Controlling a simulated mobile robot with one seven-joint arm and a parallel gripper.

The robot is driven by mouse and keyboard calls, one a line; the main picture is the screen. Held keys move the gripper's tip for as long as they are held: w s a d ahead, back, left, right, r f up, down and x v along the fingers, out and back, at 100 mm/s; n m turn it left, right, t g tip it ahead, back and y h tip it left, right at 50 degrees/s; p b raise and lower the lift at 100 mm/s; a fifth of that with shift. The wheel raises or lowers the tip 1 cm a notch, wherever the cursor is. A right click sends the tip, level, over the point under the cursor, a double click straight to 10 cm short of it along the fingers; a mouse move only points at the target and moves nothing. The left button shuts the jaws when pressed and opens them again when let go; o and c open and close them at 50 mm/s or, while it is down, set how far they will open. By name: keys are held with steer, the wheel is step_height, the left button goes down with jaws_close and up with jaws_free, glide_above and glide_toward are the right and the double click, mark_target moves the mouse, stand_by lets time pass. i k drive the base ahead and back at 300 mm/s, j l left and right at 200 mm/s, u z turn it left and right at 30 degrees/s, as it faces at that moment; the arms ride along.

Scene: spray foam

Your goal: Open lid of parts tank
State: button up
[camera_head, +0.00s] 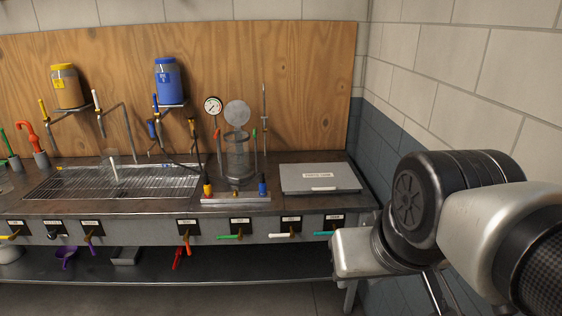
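The parts tank lid (322,182) is a flat light-grey metal plate at the right end of the workbench. It carries a small white label in its middle, too small to read for certain. The lid lies flat and looks shut, so the inside of the tank is hidden. My arm fills the right side of the view, in front of and to the right of the bench. My gripper's fingers cannot be made out. The arm's links are apart from the lid in the picture.
A clear cylinder (236,158) with a round raised lid stands left of the tank, near a pressure gauge (212,106). A wire grate (115,182) lies further left. Several coloured valve handles line the bench front. The wall (455,85) is close on the right.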

mark_target(304, 177)
steer(key=i, duration=0.6)
steer(key=i+j, duration=0.15)
steer(key=i, duration=0.5)
steer(key=i+z, duration=0.1)
steer(key=i, duration=0.5)
